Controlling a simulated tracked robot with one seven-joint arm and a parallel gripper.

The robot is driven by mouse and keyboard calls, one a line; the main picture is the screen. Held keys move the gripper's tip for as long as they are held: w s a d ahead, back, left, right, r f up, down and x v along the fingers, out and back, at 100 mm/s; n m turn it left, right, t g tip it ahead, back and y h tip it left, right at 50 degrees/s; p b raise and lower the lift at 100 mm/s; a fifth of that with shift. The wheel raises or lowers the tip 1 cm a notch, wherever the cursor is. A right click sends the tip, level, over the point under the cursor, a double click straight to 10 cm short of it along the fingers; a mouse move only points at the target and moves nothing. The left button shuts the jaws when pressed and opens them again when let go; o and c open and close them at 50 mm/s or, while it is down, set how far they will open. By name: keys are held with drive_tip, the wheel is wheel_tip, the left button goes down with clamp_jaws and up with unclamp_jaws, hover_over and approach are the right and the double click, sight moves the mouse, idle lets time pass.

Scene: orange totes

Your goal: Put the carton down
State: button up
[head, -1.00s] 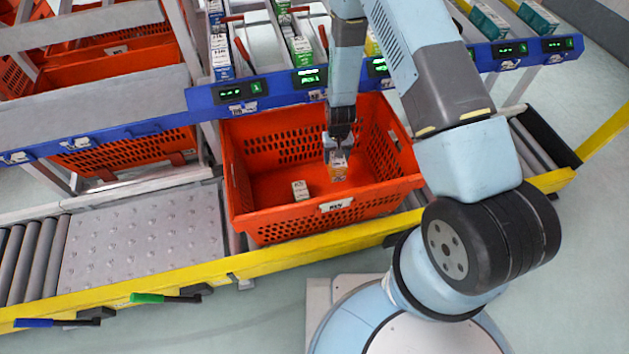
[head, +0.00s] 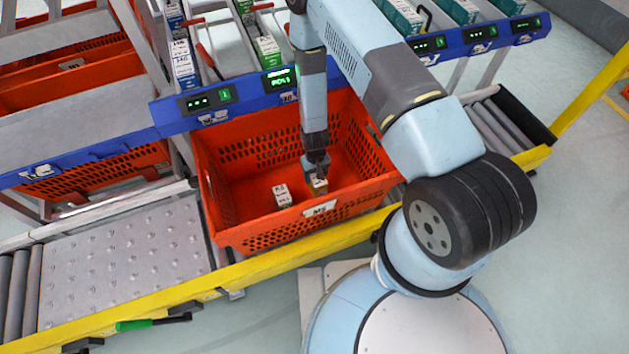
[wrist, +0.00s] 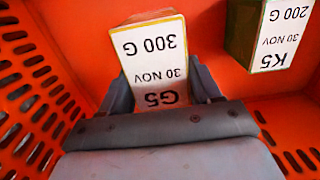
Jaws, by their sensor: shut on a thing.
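My gripper (head: 316,172) is inside the orange tote (head: 268,232), low in its right half. It is shut on a small carton (head: 319,187) with a white top. In the wrist view this carton (wrist: 155,50) reads "G5", "30 NOV" and "300 G", and the fingers grip its two sides. Whether its base touches the tote floor cannot be told. A second carton (head: 283,196) stands in the tote to the left of my gripper, apart from it. In the wrist view this second carton (wrist: 280,35) reads "K5" and "200 G".
The tote sits on a conveyor with a yellow rail (head: 170,315). A blue shelf rail (head: 235,105) with green displays runs behind the tote, below racks of cartons. Tote floor is bare left of the second carton.

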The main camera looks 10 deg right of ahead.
drive_tip(key=shift+f, duration=2.05)
drive_tip(key=shift+f, duration=0.2)
drive_tip(key=o, duration=1.2)
